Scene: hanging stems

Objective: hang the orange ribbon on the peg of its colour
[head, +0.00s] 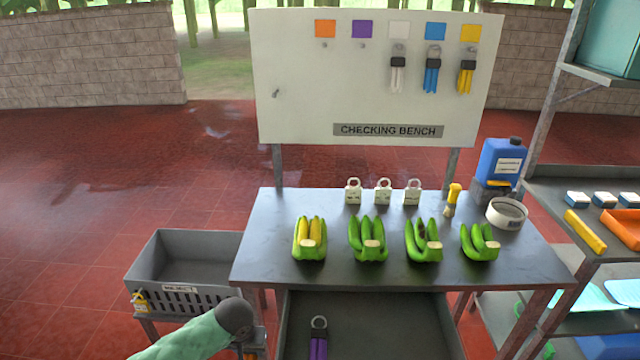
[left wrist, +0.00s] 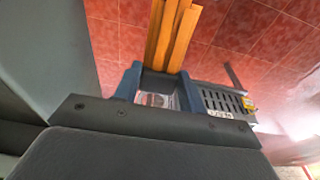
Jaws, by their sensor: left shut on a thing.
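The orange ribbon (left wrist: 172,35) is between the blue fingers of my left gripper (left wrist: 160,75) in the left wrist view, its strips reaching out past the fingertips. In the head view my left gripper (head: 256,340) is low, left of the open drawer, mostly hidden behind my wrist; only a bit of orange shows there. The orange square (head: 325,28) is at the top left of the white board (head: 300,90), with a small bare peg (head: 325,44) under it. My right gripper is not in view.
White, blue and yellow ribbons (head: 466,77) hang under their squares; the purple square's peg (head: 362,45) is bare. A purple ribbon (head: 318,345) lies in the drawer (head: 390,325). Banana bunches (head: 368,240) and padlock-like tags stand on the bench (head: 275,225). A grey crate (head: 190,245) stands left.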

